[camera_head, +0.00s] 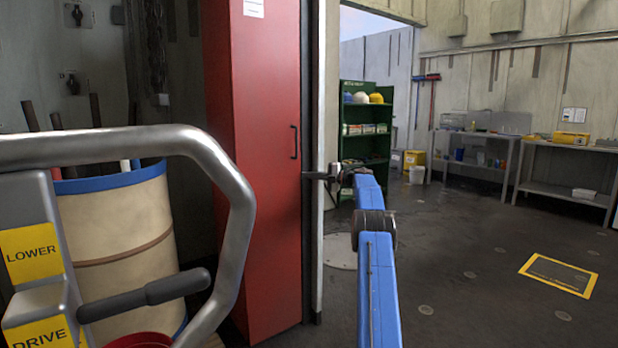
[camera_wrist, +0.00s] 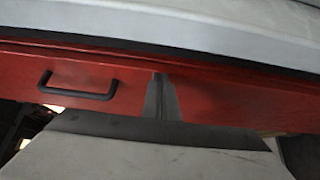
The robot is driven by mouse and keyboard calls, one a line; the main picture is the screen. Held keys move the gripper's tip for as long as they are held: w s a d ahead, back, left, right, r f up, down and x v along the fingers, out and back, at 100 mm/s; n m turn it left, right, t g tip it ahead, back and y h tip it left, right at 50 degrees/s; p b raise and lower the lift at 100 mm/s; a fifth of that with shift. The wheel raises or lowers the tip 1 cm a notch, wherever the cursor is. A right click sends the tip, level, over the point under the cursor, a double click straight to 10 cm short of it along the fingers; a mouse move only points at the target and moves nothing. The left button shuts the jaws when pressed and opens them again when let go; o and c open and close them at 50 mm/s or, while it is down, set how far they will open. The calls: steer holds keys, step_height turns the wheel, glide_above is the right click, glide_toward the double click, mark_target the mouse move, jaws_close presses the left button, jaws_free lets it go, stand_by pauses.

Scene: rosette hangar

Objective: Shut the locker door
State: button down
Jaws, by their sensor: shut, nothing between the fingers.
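The red locker (camera_head: 222,110) stands left of centre in the head view. Its red door (camera_head: 265,200) has a black bar handle (camera_head: 294,142) near the right edge. The door looks flush or nearly so; I cannot tell whether it is fully shut. I cannot tell whether the fingertips touch the door.
A tan drum (camera_head: 120,235) with a blue rim stands left of the locker, behind a grey rail (camera_head: 110,145). A green shelf (camera_head: 365,125) and workbenches (camera_head: 470,160) stand farther back. The floor at right, around a yellow-framed plate (camera_head: 560,275), is clear.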

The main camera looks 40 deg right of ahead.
steer(key=v, duration=1.7)
steer(key=shift+d, duration=0.2)
steer(key=shift+s, duration=0.15)
